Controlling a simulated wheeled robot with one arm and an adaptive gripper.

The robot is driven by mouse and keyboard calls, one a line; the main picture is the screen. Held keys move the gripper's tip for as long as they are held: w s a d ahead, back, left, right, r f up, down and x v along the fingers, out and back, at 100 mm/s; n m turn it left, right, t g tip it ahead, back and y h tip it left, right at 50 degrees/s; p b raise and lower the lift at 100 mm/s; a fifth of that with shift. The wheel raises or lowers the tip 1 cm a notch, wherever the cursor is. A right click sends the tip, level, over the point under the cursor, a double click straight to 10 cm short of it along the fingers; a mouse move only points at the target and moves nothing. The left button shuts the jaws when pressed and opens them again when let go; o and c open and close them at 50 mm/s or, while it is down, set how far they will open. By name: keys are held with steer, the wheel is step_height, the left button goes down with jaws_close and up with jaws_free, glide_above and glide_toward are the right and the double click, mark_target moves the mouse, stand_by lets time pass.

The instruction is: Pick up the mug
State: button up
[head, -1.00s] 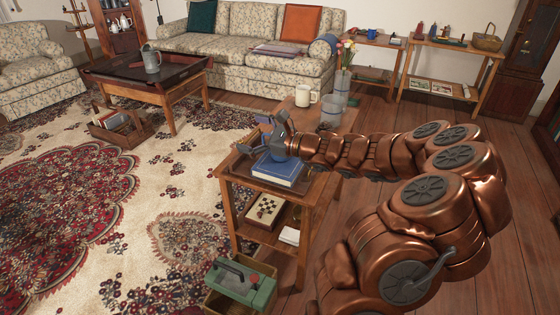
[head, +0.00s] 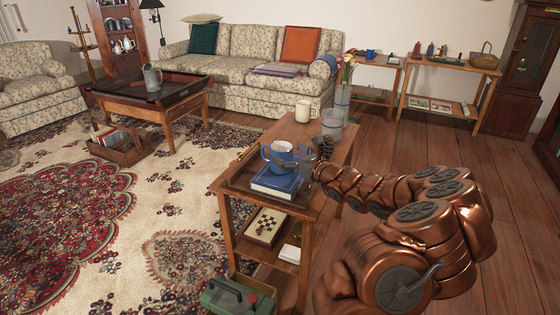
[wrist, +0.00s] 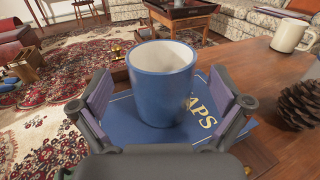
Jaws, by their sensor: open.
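A blue mug with a pale inside (wrist: 162,84) stands upright on a blue book (wrist: 231,140) lettered "APS" in the wrist view. In the head view the blue mug (head: 277,153) and the blue book (head: 272,183) are on the near wooden side table (head: 240,190). My gripper (wrist: 160,95) is open, with one finger on each side of the mug and a visible gap at both sides. In the head view my gripper (head: 289,162) is at the mug's right side and partly covers it. A white mug (head: 303,111) stands farther back on the same table; it also shows in the wrist view (wrist: 288,36).
A pine cone (wrist: 302,103) lies right of the book. Glass vessels (head: 332,122), one with flowers, stand behind. A green toolbox (head: 238,297) is on the floor. A low table (head: 150,100) and sofa (head: 245,80) are farther off.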

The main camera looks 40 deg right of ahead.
mark_target(275, 145)
steer(key=shift+w+a+r+b, duration=0.1)
steer(key=shift+w+a+b, duration=0.1)
steer(key=shift+w, duration=0.85)
steer(key=shift+w+a+b, duration=0.1)
steer(key=shift+w+b, duration=0.1)
steer(key=shift+w, duration=0.8)
steer(key=shift+d, duration=0.1)
steer(key=c, duration=1.5)
steer(key=shift+o, duration=0.2)
